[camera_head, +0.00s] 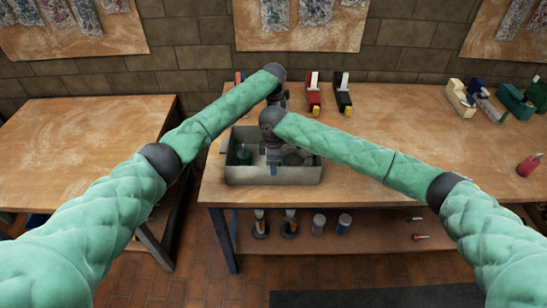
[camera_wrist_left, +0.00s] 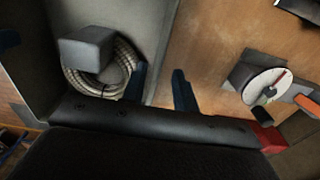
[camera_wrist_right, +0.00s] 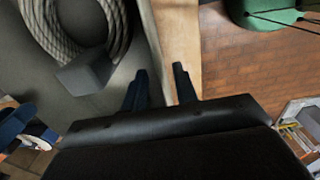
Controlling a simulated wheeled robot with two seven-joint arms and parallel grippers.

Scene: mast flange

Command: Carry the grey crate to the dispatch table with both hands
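The grey crate (camera_head: 310,176) stands on the long wooden bench near its left end. A coil of rope (camera_wrist_left: 128,70) and a grey block (camera_wrist_left: 86,47) lie inside it. My right gripper (camera_head: 273,170) points down at the crate's front wall. In the right wrist view its fingers (camera_wrist_right: 160,88) are apart, one on each side of that wall. My left gripper (camera_head: 282,103) is at the back wall, partly hidden by my arms. In the left wrist view its fingers (camera_wrist_left: 161,86) are apart, astride the wall. Neither gripper visibly pinches it.
A bare wooden table (camera_head: 75,135) stands at the left, across a gap from the bench (camera_head: 440,145). Red (camera_head: 313,95) and black (camera_head: 343,95) tools lie behind the crate. A red bottle (camera_head: 528,165) stands far right. A dark mat (camera_head: 350,298) lies on the floor.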

